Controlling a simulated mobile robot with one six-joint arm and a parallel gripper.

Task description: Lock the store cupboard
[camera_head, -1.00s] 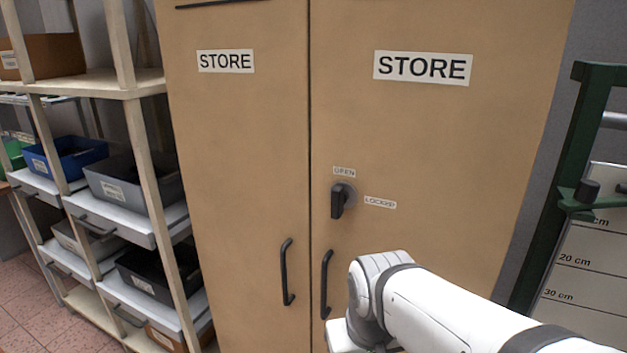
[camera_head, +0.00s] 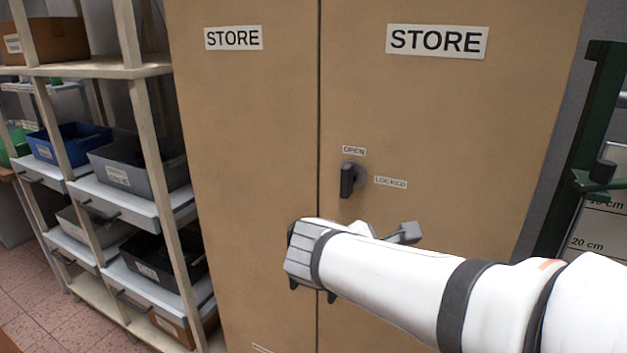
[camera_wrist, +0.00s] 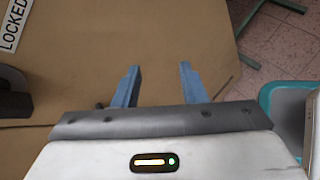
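The tan store cupboard (camera_head: 245,140) has two shut doors with STORE signs. A black turn knob (camera_head: 348,180) sits on the right door, its grip pointing up and down, between an OPEN label (camera_head: 354,151) above and a LOCKED label (camera_head: 390,183) to its right. In the wrist view the LOCKED label (camera_wrist: 10,25) is at the top left and the dark knob (camera_wrist: 12,103) at the left edge. My gripper (camera_wrist: 157,85) is open and empty, its two blue fingers apart, off to one side of the knob. In the head view my arm hides the door handles and most of the gripper.
A wooden shelf rack (camera_head: 160,130) with several bins stands left of the cupboard. A green frame (camera_head: 575,160) with a height scale stands to the right. In the wrist view, tiled floor (camera_wrist: 275,45) and a teal-grey object (camera_wrist: 285,115) show at the right.

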